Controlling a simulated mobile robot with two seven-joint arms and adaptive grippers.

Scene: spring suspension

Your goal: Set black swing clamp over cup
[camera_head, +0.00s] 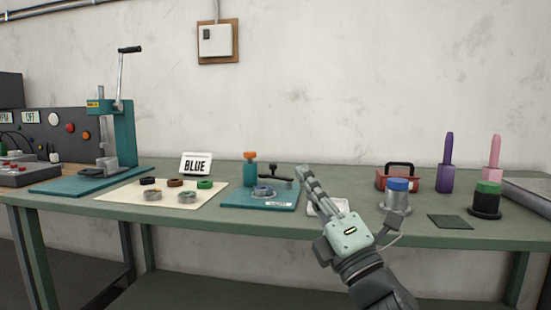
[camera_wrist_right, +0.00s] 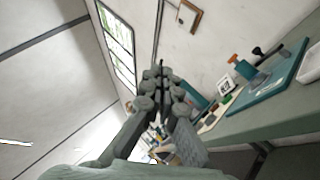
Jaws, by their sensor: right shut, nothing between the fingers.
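The black swing clamp (camera_head: 275,175) is a short dark bar with a knob on the teal fixture plate (camera_head: 283,204). It points off to the right of an orange-topped teal post (camera_head: 250,172). My right gripper (camera_head: 303,173) is shut and empty, raised just right of the plate, apart from the clamp. In the wrist view its fingers (camera_wrist_right: 162,82) are together, and the clamp (camera_wrist_right: 268,52) shows at right. My left gripper is out of view.
A blue-topped metal cylinder (camera_head: 397,198), a red-brown box (camera_head: 385,180) and a green-topped black piece (camera_head: 486,200) stand to the right.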

